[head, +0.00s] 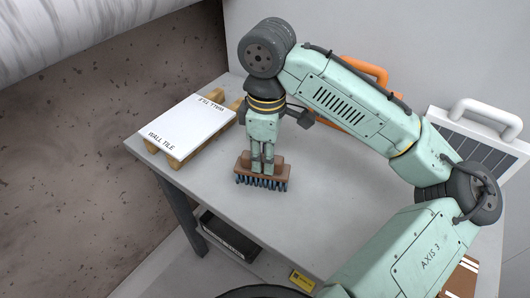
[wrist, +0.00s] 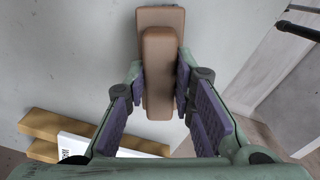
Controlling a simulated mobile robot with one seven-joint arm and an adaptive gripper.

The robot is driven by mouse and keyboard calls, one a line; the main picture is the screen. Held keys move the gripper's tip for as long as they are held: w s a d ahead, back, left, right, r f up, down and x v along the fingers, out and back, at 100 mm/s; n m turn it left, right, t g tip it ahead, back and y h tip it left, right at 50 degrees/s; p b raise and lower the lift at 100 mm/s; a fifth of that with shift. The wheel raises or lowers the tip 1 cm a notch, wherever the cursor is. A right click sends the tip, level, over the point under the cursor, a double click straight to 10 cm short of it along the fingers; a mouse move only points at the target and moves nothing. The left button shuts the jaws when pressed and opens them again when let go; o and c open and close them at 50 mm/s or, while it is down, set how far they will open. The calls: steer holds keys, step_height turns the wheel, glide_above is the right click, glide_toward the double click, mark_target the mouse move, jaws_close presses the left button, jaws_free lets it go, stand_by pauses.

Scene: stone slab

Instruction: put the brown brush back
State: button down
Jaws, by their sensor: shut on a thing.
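The brown brush (head: 278,171), with dark blue bristles pointing down, is at the table's middle left in the head view. In the wrist view the brush (wrist: 160,20) shows from above, with its raised grip between my fingers. My gripper (head: 262,167) points down and is shut on the brush's grip; it also shows in the wrist view (wrist: 160,85). The bristles are at or just above the grey tabletop (head: 220,180); I cannot tell whether they touch it.
A stack of white wall tile (head: 190,124) on a small wooden pallet (head: 172,159) stands left of my gripper. An orange-handled tool (head: 366,70) and a white-handled panel (head: 480,140) are behind my arm. A dark box (head: 230,236) sits below the table. The front tabletop is clear.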

steer(key=c, duration=1.4)
jaws_free()
steer(key=shift+o, duration=0.2)
step_height(320, 180, up, 12)
steer(key=shift+b, duration=0.3)
steer(key=shift+s+d, duration=0.1)
